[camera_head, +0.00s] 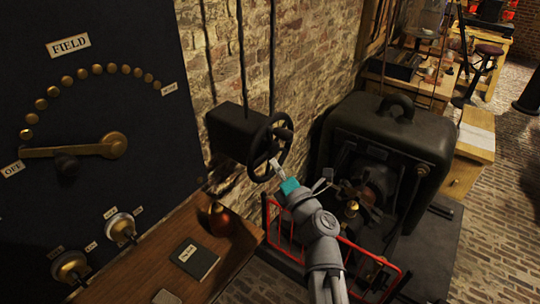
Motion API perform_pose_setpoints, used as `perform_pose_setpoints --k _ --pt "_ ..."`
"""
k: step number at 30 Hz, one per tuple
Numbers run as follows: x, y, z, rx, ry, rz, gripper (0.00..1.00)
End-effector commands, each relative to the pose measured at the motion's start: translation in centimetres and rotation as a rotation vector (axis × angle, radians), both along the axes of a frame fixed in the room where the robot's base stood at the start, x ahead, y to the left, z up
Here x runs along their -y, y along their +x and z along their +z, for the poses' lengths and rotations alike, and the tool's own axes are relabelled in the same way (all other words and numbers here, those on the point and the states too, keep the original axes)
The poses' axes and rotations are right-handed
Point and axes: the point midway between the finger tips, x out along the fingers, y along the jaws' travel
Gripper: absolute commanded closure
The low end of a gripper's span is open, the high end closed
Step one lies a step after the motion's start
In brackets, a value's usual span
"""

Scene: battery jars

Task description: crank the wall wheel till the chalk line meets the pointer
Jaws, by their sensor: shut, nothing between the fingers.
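The wall wheel (254,145) is dark and spoked. It sits on the right side of a black box (232,130) fixed to the brick wall. A dark crank handle (284,133) sticks out at the upper right of the wheel. My gripper (275,164) is at the lower part of the wheel, below the crank handle and apart from it. Its fingers are shut and empty. They overlap the wheel in the picture, and I cannot tell whether they touch it. I cannot make out a chalk line or a pointer; they may be hidden or too small.
A wooden bench (225,238) with a dark book (194,259) and a copper-coloured pot (219,218) lies below the wheel. A black switch panel (95,190) stands left. A large dark machine (400,130) and red railing (372,256) are close on the right.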

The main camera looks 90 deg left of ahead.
Motion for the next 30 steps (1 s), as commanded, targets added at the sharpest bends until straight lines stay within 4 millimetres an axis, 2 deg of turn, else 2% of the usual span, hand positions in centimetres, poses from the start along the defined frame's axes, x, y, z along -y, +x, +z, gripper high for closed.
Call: perform_pose_setpoints --k 1,3,9,24,30 --pt "0.9 0.4 -0.3 0.000 -0.001 -0.001 1.00" --pt "1.6 0.9 -0.4 0.000 0.000 -0.002 1.00" --pt "2.7 1.7 -0.6 0.000 0.000 -0.002 1.00" --pt "2.9 2.0 -0.6 0.006 0.002 -0.005 1.00" --pt "3.0 3.8 -0.9 0.079 0.027 -0.029 1.00"
